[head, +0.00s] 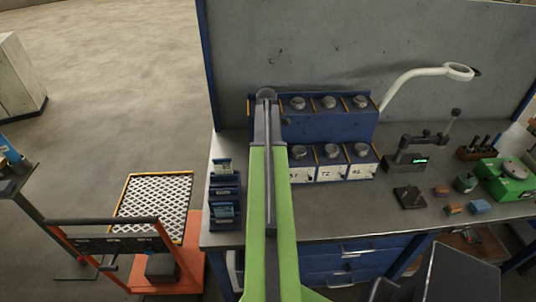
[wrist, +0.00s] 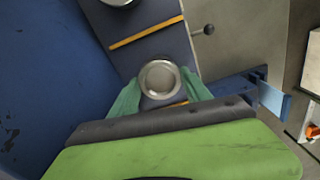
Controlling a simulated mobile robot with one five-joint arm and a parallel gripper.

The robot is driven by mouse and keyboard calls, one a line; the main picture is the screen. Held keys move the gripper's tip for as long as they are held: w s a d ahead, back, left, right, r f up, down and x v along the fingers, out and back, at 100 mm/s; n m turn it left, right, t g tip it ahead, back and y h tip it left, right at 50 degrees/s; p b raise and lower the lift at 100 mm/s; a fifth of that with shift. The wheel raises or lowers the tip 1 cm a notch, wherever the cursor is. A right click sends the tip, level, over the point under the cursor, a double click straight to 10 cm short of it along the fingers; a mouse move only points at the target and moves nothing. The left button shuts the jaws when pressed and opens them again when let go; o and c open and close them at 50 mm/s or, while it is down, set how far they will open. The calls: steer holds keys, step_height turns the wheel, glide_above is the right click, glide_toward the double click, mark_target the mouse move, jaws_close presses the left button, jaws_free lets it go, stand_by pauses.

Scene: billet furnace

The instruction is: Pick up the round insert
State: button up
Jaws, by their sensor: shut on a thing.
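The round insert (wrist: 159,79) is a silvery disc with a raised rim. In the wrist view it sits between the two teal fingers of my gripper (wrist: 161,84), which are shut on it from both sides. In the head view my gripper (head: 266,95) is at the left end of the upper shelf of the blue rack (head: 325,127), and my arm hides much of that spot. I cannot tell whether the insert still touches the shelf.
More round inserts (head: 330,102) stand on the rack's two levels, with yellow dividers between places on the upper one. A blue holder (head: 225,190) stands left of my arm.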

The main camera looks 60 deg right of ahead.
jaws_close()
steer(key=shift+r+p, duration=0.45)
steer(key=r+p, duration=0.4)
steer(key=shift+s+r, duration=0.1)
steer(key=shift+s, duration=0.25)
steer(key=s+a+r+p, duration=0.1)
steer(key=s+r+p, duration=0.5)
steer(key=s, duration=0.5)
